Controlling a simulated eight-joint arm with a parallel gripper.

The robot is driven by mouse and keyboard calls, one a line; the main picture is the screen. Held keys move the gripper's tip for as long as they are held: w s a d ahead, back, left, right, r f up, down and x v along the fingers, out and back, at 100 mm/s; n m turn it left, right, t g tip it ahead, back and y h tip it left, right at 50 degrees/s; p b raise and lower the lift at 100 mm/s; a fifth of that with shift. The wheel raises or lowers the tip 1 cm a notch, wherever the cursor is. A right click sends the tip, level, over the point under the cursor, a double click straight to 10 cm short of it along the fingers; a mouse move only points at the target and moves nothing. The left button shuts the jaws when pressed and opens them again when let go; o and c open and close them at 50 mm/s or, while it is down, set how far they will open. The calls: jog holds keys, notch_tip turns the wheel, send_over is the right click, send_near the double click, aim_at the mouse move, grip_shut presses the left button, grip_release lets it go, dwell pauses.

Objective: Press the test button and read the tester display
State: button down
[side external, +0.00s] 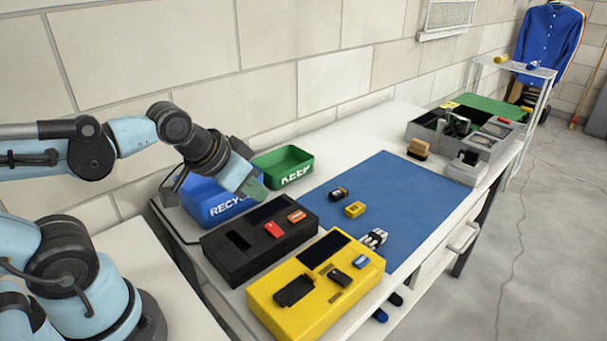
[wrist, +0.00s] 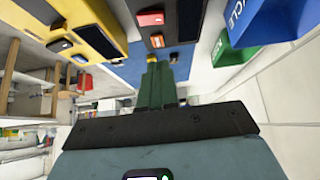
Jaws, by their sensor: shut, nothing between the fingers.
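A black tester box (side external: 222,265) lies on the bench with a dark display (side external: 270,209), an empty-looking slot, a red block (side external: 274,229) and an orange block (side external: 297,216) on top. A yellow tester box (side external: 270,308) stands in front of it, with a dark display (side external: 325,250), a black slot (side external: 295,290), a dark block and a blue block. I cannot tell which block is the test button, and no reading is visible. My gripper (side external: 252,191) is shut and empty, above the back edge of the black box. Its green fingers (wrist: 156,68) meet in the wrist view.
The blue RECYCLE bin (side external: 203,207) stands behind the black box, close under my gripper. The green KEEP bin (side external: 266,173) is beside it. Several small batteries (side external: 355,209) lie on the blue mat (side external: 400,190). A grey divided tray (side external: 487,151) stands at the far end.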

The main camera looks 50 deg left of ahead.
jog(key=w+d+r+m+t+h, duration=0.1)
jog(key=w+d+r+m+h, duration=0.1)
jog(key=w+d+m, duration=0.55)
jog(key=m+h, duration=0.2)
jog(key=m, duration=0.5)
send_over(357, 263)
jog(key=shift+r+n, duration=0.25)
jog(key=shift+f, duration=4.4)
jog(key=shift+f, duration=0.15)
jog(key=shift+f, duration=0.3)
